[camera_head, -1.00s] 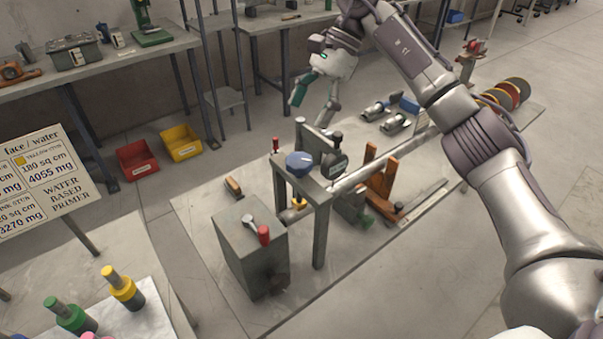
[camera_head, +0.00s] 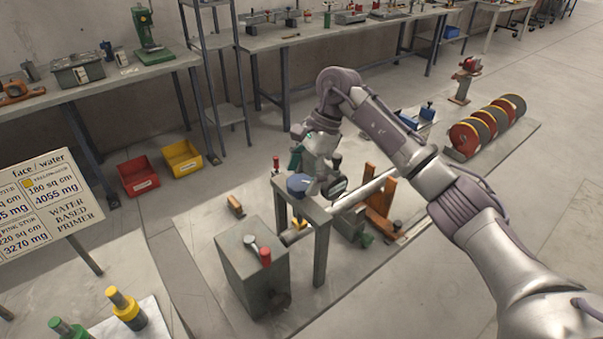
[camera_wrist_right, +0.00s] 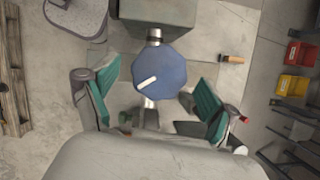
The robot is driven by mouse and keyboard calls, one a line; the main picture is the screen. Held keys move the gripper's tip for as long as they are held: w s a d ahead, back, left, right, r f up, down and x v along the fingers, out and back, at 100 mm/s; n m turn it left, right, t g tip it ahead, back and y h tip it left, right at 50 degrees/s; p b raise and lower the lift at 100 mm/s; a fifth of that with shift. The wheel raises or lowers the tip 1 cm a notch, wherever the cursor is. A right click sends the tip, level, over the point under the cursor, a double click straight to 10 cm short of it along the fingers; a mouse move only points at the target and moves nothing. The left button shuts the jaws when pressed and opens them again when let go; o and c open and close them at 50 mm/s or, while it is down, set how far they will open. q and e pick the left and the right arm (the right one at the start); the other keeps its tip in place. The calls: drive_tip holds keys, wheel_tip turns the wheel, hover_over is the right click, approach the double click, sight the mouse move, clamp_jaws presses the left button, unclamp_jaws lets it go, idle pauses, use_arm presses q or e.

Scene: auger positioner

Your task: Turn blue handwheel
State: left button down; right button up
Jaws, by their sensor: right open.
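The blue handwheel (camera_head: 299,185) sits on top of the grey metal stand (camera_head: 318,211) in the middle of the head view. In the right wrist view the blue handwheel (camera_wrist_right: 160,73) shows from above, with a white bar mark on its face. My right gripper (camera_head: 305,157) is just above and behind the wheel in the head view. In the wrist view its two teal-padded fingers (camera_wrist_right: 157,104) are spread apart on either side of the wheel, and no contact shows. The right gripper is open and empty. My left gripper is not in view.
A grey box (camera_head: 252,265) with a red-knobbed lever stands in front of the stand. A red-topped post (camera_head: 276,163) and a dark round knob (camera_head: 334,187) are close to the wheel. Orange brackets (camera_head: 380,200) stand to the right. Open floor lies at far right.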

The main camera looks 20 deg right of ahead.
drive_tip(key=shift+a+f, duration=0.15)
drive_tip(key=shift+f, duration=0.15)
drive_tip(key=c, duration=1.2)
drive_tip(key=shift+o, duration=0.2)
